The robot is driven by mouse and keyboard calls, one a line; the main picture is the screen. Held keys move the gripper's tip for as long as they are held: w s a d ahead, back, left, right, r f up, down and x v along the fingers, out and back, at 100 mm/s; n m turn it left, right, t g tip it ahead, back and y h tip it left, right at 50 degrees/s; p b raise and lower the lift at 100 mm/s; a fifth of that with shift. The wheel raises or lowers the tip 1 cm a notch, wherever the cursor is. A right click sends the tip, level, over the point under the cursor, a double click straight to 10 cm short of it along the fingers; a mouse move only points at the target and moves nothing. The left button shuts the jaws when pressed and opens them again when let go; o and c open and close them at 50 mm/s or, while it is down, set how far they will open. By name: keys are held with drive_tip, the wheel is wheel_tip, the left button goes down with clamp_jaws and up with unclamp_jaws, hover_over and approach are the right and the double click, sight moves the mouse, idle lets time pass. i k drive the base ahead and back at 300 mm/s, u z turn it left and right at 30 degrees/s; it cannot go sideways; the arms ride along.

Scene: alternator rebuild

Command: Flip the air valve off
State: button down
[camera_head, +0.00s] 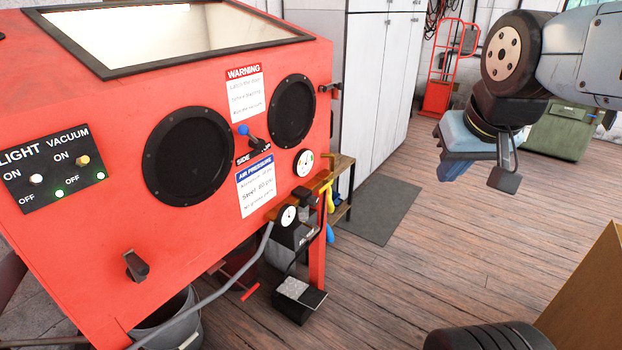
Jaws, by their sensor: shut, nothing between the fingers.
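A red blast cabinet (100,240) fills the left. On its front, a lever with a blue ball knob (243,130) sits between two round black glove ports, above a blue "AIR PRESSURE" label (254,183). A round white gauge (303,163) is to its right. A yellow handle (329,198) hangs by orange-brass fittings at the cabinet's right edge. I cannot tell for certain which of these is the air valve. My gripper (457,170) is at upper right, shut and empty, pointing down, well apart from the cabinet.
A second gauge (288,216) and a grey hose sit low on the cabinet front. A foot pedal (300,297) and a grey bucket (168,322) are on the floor. A wooden box edge (590,300) stands at lower right. The wooden floor between is mostly clear.

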sight(329, 181)
drive_tip(key=z, duration=0.1)
drive_tip(key=i, duration=1)
drive_tip(key=u, duration=0.1)
